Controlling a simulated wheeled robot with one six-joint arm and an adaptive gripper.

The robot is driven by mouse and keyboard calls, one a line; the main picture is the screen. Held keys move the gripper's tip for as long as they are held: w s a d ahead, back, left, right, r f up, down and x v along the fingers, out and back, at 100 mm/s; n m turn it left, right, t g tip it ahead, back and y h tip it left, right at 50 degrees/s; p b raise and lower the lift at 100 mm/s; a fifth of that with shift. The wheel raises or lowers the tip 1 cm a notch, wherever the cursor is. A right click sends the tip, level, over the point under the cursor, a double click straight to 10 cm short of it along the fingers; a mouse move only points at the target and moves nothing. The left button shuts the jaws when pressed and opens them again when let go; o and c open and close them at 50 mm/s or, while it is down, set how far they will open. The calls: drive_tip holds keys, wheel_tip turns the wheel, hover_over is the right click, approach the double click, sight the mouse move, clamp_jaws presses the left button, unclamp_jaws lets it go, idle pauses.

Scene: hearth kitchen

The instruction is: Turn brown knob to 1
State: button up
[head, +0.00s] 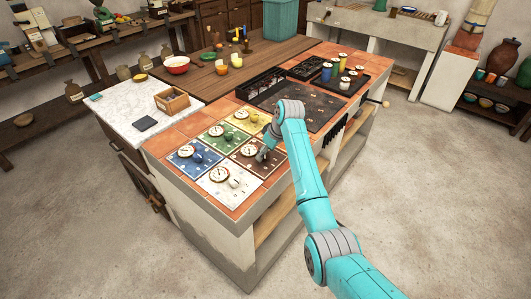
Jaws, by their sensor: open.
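The brown panel (240,160) lies on the tiled counter among several coloured panels. A pale round dial (249,150) shows on it. My gripper (262,156) points down over the right part of this panel, beside the dial, and is open. The brown knob is largely hidden behind my gripper, so its pointer and setting cannot be read. I cannot tell whether the fingers touch the knob or stand around it.
Blue (186,167), green (213,142), yellow (238,116) and white (215,190) panels with their own dials and knobs surround the brown one closely. A dark perforated plate (318,108) lies to the right. A wooden box (172,102) stands on the pale slab at left.

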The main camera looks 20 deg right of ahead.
drive_tip(key=shift+w+a+f, duration=0.1)
drive_tip(key=shift+w+f, duration=0.05)
drive_tip(key=shift+f, duration=0.3)
drive_tip(key=c, duration=1.1)
drive_tip(key=shift+n, duration=0.4)
drive_tip(key=n+g+y, duration=0.1)
drive_tip(key=n, duration=0.1)
drive_tip(key=shift+n, duration=0.4)
drive_tip(key=shift+w+n+g+y, duration=0.1)
drive_tip(key=shift+n+g+y, duration=0.25)
drive_tip(key=shift+n, duration=0.95)
drive_tip(key=shift+n+g+y, duration=0.15)
drive_tip(key=shift+n+g, duration=0.4)
drive_tip(key=shift+n, duration=0.75)
